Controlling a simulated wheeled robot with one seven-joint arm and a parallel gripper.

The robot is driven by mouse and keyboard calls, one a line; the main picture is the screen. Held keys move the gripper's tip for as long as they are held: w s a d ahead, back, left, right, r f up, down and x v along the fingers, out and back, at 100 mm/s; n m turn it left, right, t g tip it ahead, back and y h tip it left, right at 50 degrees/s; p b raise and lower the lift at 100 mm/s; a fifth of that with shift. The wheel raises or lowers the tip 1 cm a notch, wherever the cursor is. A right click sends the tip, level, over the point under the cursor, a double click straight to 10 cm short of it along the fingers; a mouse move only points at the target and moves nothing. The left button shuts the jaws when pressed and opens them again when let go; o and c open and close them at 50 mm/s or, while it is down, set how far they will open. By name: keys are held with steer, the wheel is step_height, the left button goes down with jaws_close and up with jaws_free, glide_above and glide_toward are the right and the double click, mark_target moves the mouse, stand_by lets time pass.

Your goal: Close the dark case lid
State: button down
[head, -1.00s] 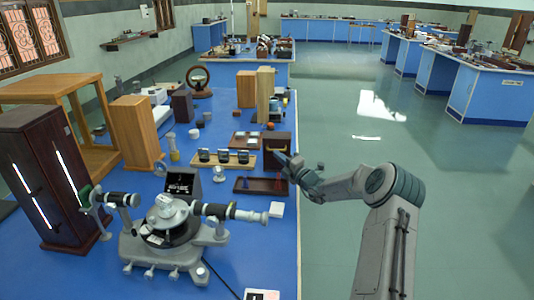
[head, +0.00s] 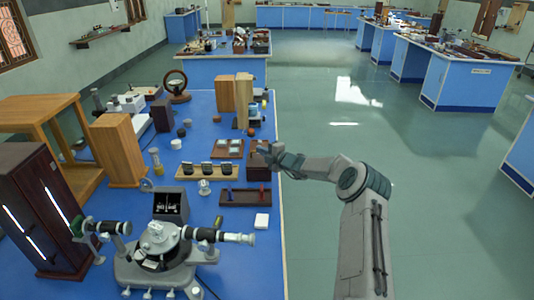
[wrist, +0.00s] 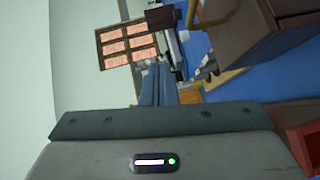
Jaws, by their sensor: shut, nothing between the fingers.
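A dark brown case (head: 259,172) stands near the right edge of the blue bench in the head view. Its upper part is partly covered by my gripper, and I cannot tell how far its lid stands open. My gripper (head: 266,152) is shut and empty, at the case's upper right side. Whether it touches the lid is not clear. In the wrist view a dark brown box-like body (wrist: 238,45) with a brass-coloured bar fills the upper right; it may be this case.
A dark tray with red and blue posts (head: 262,198), a wooden stand with black pieces (head: 184,172) and a spectrometer (head: 160,250) are on the bench. Wooden blocks (head: 243,95) stand behind the case. The floor right of the bench is clear.

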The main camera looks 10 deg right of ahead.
mark_target(263, 158)
steer(key=w, duration=0.2)
steer(key=w+b, duration=0.1)
steer(key=shift+w+d+f, duration=0.1)
steer(key=shift+d+f, duration=0.2)
steer(key=shift+d, duration=0.1)
steer(key=w+b, duration=0.1)
steer(key=w+f+b, duration=0.1)
steer(key=shift+w+d+f+b, duration=0.1)
steer(key=shift+w+d+b, duration=0.15)
steer(key=shift+b, duration=0.1)
steer(key=shift+w+d+f+b, duration=0.15)
steer(key=shift+w+f+b, duration=0.15)
steer(key=shift+w+b, duration=0.65)
steer(key=shift+s+b, duration=0.2)
steer(key=shift+b, duration=0.1)
steer(key=shift+r, duration=0.1)
